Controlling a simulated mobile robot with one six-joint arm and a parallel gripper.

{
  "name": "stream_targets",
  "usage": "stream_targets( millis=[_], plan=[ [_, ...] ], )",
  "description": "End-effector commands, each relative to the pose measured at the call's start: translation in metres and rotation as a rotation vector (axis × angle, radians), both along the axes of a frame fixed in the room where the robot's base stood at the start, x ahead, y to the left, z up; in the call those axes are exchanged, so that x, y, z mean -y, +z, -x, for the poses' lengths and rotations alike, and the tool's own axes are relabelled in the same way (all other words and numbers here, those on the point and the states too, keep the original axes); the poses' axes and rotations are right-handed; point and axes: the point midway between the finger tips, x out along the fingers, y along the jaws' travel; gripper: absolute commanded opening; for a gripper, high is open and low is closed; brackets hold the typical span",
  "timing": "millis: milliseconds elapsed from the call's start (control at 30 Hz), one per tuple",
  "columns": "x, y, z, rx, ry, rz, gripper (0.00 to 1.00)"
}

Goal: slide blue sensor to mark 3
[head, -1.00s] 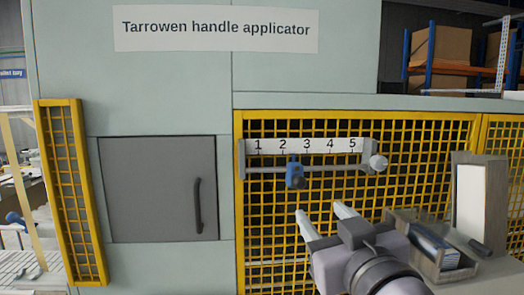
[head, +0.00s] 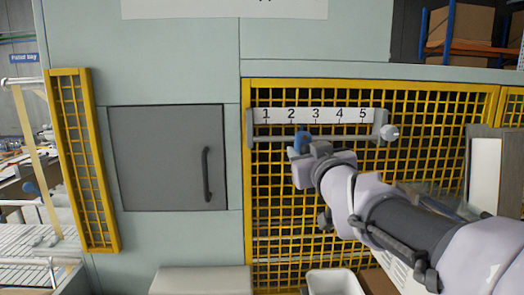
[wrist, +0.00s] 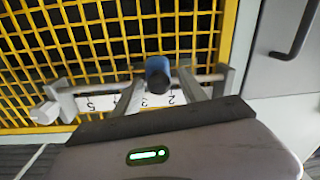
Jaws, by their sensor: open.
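The blue sensor (head: 301,142) sits on the grey rail (head: 345,138) under the numbered scale (head: 328,116), and appears between marks 2 and 3. Mark 3 (head: 315,114) is just to its right. In the wrist view the scale is upside down, and the blue sensor (wrist: 158,66) with its dark knob stands between the two fingers. My gripper (wrist: 160,84) is open, one finger on each side of the sensor, with no clear contact visible. In the head view my gripper (head: 301,153) partly hides the sensor's lower part.
Yellow mesh guarding (head: 275,205) lies behind the rail. The rail ends in a pale knob (head: 389,132) on the right. A grey door (head: 165,158) with a dark handle is at left. A white bin (head: 333,281) stands below my arm.

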Motion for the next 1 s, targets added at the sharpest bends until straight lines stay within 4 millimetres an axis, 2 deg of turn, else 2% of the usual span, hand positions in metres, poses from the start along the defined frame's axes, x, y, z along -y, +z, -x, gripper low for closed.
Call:
stream_targets(
  millis=[100,300,367,1000],
  plan=[
    [0.0000,-0.0001,0.0003,0.000,0.000,0.000,0.47],
    [0.0000,-0.0002,0.0004,0.000,0.000,0.000,0.08],
    [0.0001,-0.0002,0.0005,0.000,0.000,0.000,0.00],
    [-0.0001,-0.0003,0.0005,-0.001,0.001,0.001,0.00]
  ],
)
